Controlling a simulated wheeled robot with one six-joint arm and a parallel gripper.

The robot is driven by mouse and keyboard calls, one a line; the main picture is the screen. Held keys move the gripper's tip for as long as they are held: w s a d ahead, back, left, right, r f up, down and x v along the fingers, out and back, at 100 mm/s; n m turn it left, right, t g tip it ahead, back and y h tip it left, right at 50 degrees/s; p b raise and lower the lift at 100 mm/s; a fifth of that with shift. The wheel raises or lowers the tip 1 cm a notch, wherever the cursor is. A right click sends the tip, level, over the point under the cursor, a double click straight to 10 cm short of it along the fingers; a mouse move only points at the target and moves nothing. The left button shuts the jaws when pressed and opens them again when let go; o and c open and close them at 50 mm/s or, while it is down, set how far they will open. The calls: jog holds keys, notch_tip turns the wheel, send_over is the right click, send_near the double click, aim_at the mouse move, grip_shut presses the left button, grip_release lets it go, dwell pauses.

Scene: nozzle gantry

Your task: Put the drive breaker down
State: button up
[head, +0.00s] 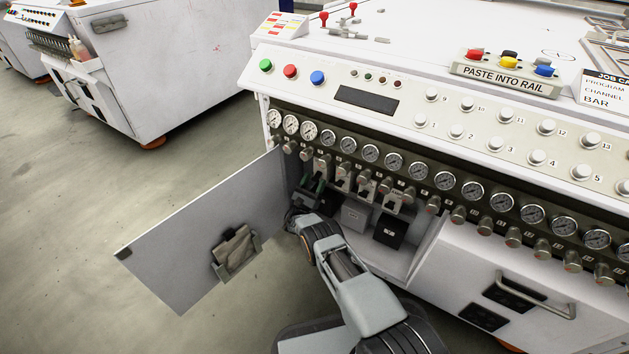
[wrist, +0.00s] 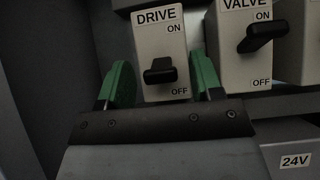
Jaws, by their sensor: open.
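The drive breaker (wrist: 163,50) is a pale block marked DRIVE, with ON above and OFF below. Its black lever (wrist: 160,72) sits low, nearer OFF than ON. My gripper (wrist: 162,82) is open, its green fingers on either side of the breaker's lower part, with the lever between them. I cannot tell whether a finger touches the block. In the head view, my gripper (head: 314,184) reaches into the open cabinet at the leftmost breaker (head: 322,166), partly hiding it.
The valve breaker (wrist: 250,50) stands close on the right; its lever (wrist: 263,37) sits higher, nearer ON. A 24V box (wrist: 292,158) is lower right. The open cabinet door (head: 190,240) stands left of my arm. Gauges (head: 396,166) and knobs line the panel above.

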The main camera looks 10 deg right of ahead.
jog(key=v, duration=1.3)
jog(key=shift+s+a, duration=0.1)
